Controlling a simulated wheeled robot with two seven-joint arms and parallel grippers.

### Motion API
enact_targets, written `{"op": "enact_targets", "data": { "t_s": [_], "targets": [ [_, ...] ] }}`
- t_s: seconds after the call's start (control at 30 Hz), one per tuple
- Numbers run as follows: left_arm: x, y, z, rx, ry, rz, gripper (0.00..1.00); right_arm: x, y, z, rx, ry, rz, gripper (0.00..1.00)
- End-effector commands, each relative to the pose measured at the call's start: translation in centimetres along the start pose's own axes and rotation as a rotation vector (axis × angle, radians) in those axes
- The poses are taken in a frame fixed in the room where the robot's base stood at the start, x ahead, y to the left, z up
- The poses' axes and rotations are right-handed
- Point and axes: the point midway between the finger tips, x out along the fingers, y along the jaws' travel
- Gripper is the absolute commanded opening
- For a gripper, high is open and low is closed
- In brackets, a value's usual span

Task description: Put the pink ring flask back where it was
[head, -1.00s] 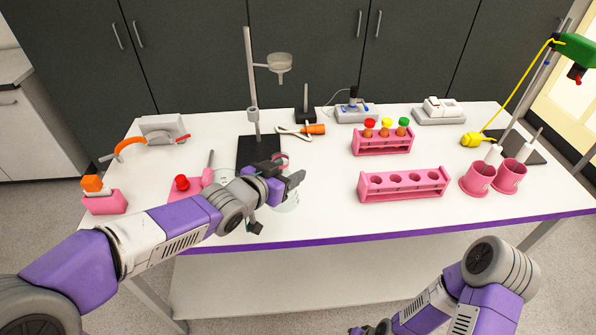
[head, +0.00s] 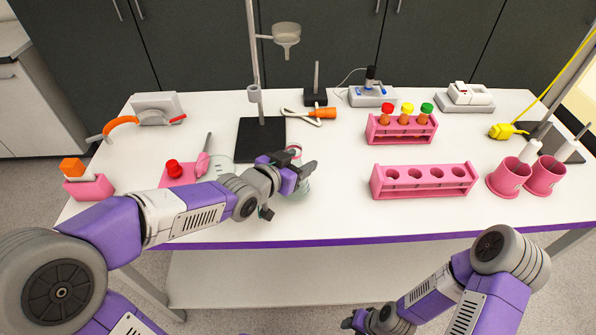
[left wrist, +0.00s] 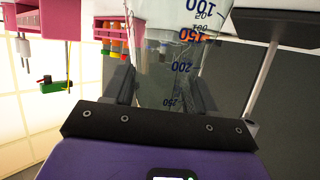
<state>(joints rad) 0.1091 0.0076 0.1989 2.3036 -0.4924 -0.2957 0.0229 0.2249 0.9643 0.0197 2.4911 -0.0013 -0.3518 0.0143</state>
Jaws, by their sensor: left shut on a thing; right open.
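The pink ring flask (head: 302,189) is clear glass, near the table's front edge, right of the black stand base. Its pink ring (head: 294,150) shows just behind my left gripper (head: 293,177), which hides much of the flask. My left gripper is shut on the flask. In the left wrist view the flask (left wrist: 168,65) stands between the two dark fingers, with its blue volume marks upside down. I cannot tell whether its base touches the table. My right gripper (head: 358,322) is low at the bottom of the head view, before the table, open and partly out of frame.
The black stand base (head: 252,145) is behind the flask. An empty pink rack (head: 423,188) and a pink rack with capped tubes (head: 400,138) stand to the right, with two pink cups (head: 545,177) beyond. White table is free between flask and empty rack.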

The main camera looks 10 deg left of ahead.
Motion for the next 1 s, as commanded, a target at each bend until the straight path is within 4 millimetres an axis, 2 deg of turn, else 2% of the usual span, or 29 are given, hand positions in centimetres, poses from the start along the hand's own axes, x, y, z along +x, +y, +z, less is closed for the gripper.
{"op": "enact_targets", "data": {
  "t_s": [0.03, 0.1, 0.5, 0.53, 0.67, 0.7, 1.0],
  "targets": [
    [0.37, 0.01, 0.99, -0.002, -0.001, 0.0, 0.17, 0.66, 0.24, -0.04, 0.0, 0.0, 0.0, 0.43],
    [0.51, 0.02, 1.36, -0.001, 0.001, 0.0, 0.17, 0.82, 0.3, -0.05, 0.0, 0.0, 0.0, 0.43],
    [0.63, 0.01, 1.65, 0.0, 0.002, -0.001, 0.17, 1.08, 0.39, -0.07, 0.0, 0.001, 0.0, 0.43],
    [0.64, 0.01, 1.71, 0.0, 0.001, -0.001, 0.57, 1.09, 0.4, -0.07, 0.0, 0.001, 0.0, 0.43],
    [0.59, 0.01, 1.59, 0.0, 0.001, -0.001, 0.77, 0.98, 0.36, -0.07, 0.0, 0.0, 0.0, 0.43],
    [0.59, 0.01, 1.59, 0.0, 0.001, -0.001, 0.81, 0.98, 0.35, -0.07, 0.0, 0.001, 0.0, 0.43],
    [0.55, 0.0, 1.47, 0.0, 0.001, -0.001, 0.81, 0.86, 0.31, -0.06, 0.0, 0.001, 0.0, 0.43]
  ]
}}
